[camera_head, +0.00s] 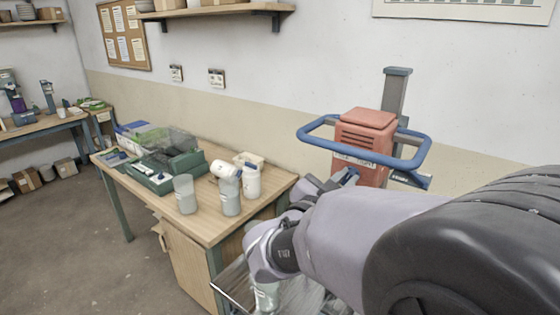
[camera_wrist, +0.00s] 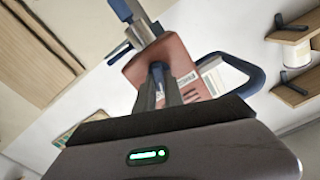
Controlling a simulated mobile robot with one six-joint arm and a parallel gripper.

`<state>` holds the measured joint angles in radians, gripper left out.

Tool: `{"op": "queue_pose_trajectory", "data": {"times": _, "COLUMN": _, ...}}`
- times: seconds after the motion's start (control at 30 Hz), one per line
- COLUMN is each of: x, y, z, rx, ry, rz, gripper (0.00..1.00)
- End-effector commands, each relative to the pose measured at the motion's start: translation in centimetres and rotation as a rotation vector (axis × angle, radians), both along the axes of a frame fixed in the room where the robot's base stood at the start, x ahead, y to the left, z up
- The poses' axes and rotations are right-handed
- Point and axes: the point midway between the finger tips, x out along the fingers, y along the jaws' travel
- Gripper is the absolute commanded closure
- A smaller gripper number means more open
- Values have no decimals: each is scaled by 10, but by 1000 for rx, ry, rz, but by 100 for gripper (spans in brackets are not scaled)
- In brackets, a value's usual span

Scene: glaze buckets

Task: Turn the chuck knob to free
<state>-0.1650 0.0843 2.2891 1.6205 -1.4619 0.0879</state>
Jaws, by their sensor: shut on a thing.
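The mixer has a red head (camera_head: 364,140) with a blue bar handle (camera_head: 318,133) around it, on a grey column (camera_head: 396,92) by the wall. My gripper (camera_head: 345,180) is at the lower front of the red head, partly hidden by my own arm. In the wrist view, the red head (camera_wrist: 172,52) is seen tilted. There my gripper (camera_wrist: 159,76) is shut on a small dark blue part at the head, which looks like the chuck knob (camera_wrist: 157,68). Most of the knob is hidden between the fingers, so its setting cannot be read.
A metal grid stand (camera_head: 238,288) with a container (camera_head: 266,296) lies below my wrist.

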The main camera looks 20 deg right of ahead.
Motion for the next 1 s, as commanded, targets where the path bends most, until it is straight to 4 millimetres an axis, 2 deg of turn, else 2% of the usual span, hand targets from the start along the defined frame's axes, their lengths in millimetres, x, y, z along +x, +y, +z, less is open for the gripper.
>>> {"op": "queue_pose_trajectory", "data": {"times": 1.0, "x": 4, "y": 3, "z": 2, "rx": -573, "ry": 734, "rz": 1, "gripper": 100}}
